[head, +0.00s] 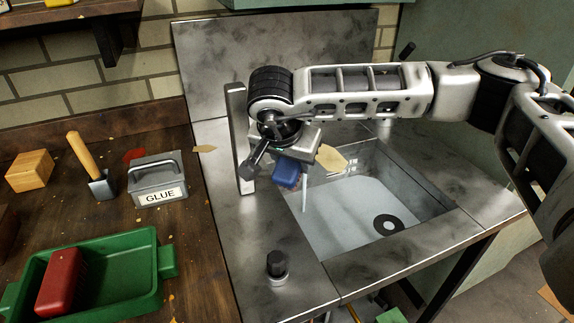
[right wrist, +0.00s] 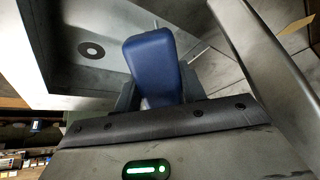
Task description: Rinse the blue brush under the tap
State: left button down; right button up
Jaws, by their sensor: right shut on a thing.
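The blue brush (head: 286,173) is held by my right gripper (head: 288,158) over the left edge of the sink basin (head: 350,215). In the right wrist view the blue brush (right wrist: 153,62) sits between the two fingers of my right gripper (right wrist: 156,96), which is shut on it. A thin stream of water (head: 304,195) falls into the basin just right of the brush. I cannot tell whether it touches the brush. My left gripper is not in view.
A black knob (head: 277,265) stands on the steel counter in front. On the wooden bench at left are a green tray (head: 125,238) holding a red block (head: 61,282), a grey GLUE box (head: 158,180), a wood-handled tool (head: 88,158) and a wooden block (head: 29,171).

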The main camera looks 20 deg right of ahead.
aim_at(286, 171)
jog(key=shift+w+d+f+b, duration=0.15)
jog(key=shift+w+d+b, duration=0.05)
jog(key=shift+w+d, duration=0.3)
jog(key=shift+w+d+f+b, duration=0.15)
jog(key=shift+w+d, duration=0.3)
jog(key=shift+w, duration=0.05)
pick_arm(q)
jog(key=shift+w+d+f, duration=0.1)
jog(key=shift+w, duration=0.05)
pick_arm(e)
jog(key=shift+w+d+f, duration=0.2)
jog(key=shift+w+d, duration=0.6)
jog(key=shift+w, duration=0.1)
jog(key=shift+s, duration=0.1)
jog(key=shift+s+a+b, duration=0.55)
jog(key=shift+s+a, duration=2.2)
jog(key=shift+s, duration=0.1)
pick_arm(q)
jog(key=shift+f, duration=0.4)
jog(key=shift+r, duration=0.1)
